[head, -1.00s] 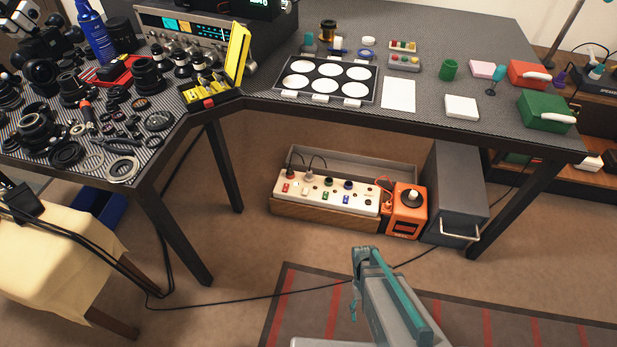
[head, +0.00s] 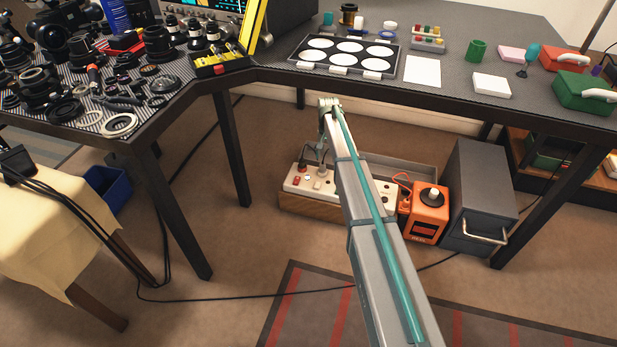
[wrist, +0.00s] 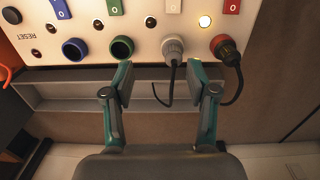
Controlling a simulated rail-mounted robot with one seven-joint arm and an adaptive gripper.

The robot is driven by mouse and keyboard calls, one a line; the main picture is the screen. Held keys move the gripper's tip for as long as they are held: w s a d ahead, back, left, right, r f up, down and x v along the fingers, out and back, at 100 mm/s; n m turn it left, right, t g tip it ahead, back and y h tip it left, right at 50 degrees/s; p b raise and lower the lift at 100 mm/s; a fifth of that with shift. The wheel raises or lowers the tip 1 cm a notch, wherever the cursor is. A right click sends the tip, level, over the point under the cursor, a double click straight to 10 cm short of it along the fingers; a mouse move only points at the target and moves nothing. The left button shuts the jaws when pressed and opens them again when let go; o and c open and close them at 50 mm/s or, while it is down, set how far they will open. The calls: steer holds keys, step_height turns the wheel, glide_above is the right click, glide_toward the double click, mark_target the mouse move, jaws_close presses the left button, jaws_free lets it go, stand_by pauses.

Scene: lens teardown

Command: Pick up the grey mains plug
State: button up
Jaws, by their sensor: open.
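The grey mains plug (wrist: 173,50) sits in a socket of the white power strip (wrist: 75,18), with its dark cable bending down from it. My gripper (wrist: 164,84) is open and empty in the wrist view. Its fingertips are just short of the strip's socket row, and the grey plug lies ahead between them, nearer the right finger. No contact with the plug shows. A red and black plug (wrist: 226,48) sits in the socket to the right, beyond the right finger. In the head view my arm hides part of the white strip (head: 298,184).
Empty blue (wrist: 75,49) and green (wrist: 121,47) sockets lie left of the grey plug. In the head view an orange box (head: 424,220) and a grey cabinet (head: 477,195) stand right of the strip.

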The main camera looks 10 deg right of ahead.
mark_target(323, 164)
steer(key=w+r, duration=0.2)
steer(key=w, duration=0.1)
steer(key=shift+a, duration=0.4)
step_height(323, 164, down, 11)
steer(key=b, duration=0.5)
steer(key=shift+r+b, duration=0.2)
steer(key=shift+b, duration=0.2)
jaws_close()
